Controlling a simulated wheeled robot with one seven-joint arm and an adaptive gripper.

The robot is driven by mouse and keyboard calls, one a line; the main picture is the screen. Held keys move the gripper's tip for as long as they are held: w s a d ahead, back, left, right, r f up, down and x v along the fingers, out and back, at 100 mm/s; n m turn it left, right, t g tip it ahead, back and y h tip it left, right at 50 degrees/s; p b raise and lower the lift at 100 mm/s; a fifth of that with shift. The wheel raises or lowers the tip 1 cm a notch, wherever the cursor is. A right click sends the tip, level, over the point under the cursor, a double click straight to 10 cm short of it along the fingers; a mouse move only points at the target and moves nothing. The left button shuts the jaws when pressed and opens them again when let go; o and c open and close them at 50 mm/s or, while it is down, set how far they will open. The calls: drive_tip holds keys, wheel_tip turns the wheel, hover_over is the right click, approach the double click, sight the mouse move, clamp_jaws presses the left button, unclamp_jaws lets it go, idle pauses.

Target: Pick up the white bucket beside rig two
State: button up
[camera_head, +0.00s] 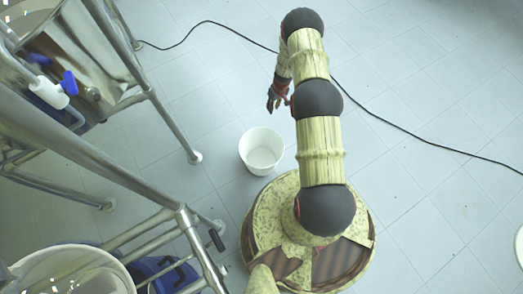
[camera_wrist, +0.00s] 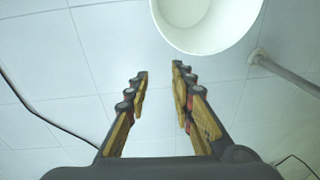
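The white bucket (camera_head: 261,152) stands upright on the tiled floor, to the right of a steel frame's foot and just beyond my base. It looks empty. My gripper (camera_head: 273,104) is above and beyond it in the head view, at the end of my arm, and does not touch it. In the wrist view the bucket (camera_wrist: 207,22) is at the top, cut off by the picture edge, ahead and slightly right of the fingertips. My gripper's fingers (camera_wrist: 161,70) are apart there, with only floor between them.
A steel-tube frame (camera_head: 105,170) with a metal vessel (camera_head: 80,45) and a blue-handled valve (camera_head: 69,84) fills the left. A larger white container (camera_head: 75,270) is at bottom left. A black cable (camera_head: 415,136) crosses the floor. Another white round object (camera_head: 519,247) shows at the right edge.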

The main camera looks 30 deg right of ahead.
drive_tip(key=g+b, duration=0.1)
drive_tip(key=b, duration=0.1)
hover_over(278, 144)
drive_tip(key=d, duration=0.2)
wheel_tip(278, 144, down, 20)
drive_tip(key=shift+s+a+f+b, duration=0.15)
drive_tip(key=shift+a+f+b, duration=0.05)
drive_tip(key=shift+f, duration=0.35)
drive_tip(key=shift+s+a+f+b, duration=0.1)
drive_tip(key=shift+a+f+b, duration=0.05)
drive_tip(key=shift+f, duration=0.4)
drive_tip(key=f+b, duration=0.1)
drive_tip(key=a+f+b, duration=0.1)
drive_tip(key=f, duration=0.1)
drive_tip(key=w+f+b, duration=0.1)
drive_tip(key=f, duration=0.1)
drive_tip(key=shift+a+f, duration=0.15)
drive_tip(key=shift+f, duration=0.05)
drive_tip(key=shift+c, duration=1)
drive_tip(key=c, duration=0.4)
drive_tip(key=shift+r, duration=0.1)
clamp_jaws()
